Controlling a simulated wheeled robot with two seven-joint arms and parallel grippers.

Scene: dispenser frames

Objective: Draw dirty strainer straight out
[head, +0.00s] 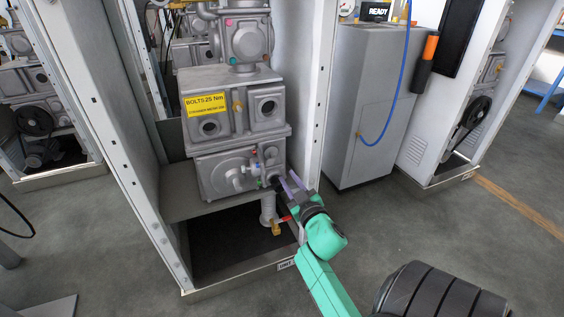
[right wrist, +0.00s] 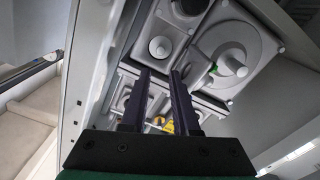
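The open dispenser frame holds a stack of grey castings; the lowest casting (head: 222,173) carries several small fittings on its right side. I cannot pick out the strainer for sure; a small dark round part (head: 274,182) sits at that casting's right end. My right gripper (head: 289,184) is at this end, its two fingers parted and pointing at the fittings. In the right wrist view its fingers (right wrist: 160,85) stand apart with a gap and nothing gripped between them; grey castings (right wrist: 190,50) lie beyond. I cannot tell whether a finger touches a fitting. My left gripper is not in view.
A pipe with a red-handled brass valve (head: 277,224) hangs below the lowest casting. White frame posts (head: 150,150) flank the opening. A yellow bolt label (head: 205,104) is above. A grey cabinet (head: 370,110) with a blue hose stands to the right.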

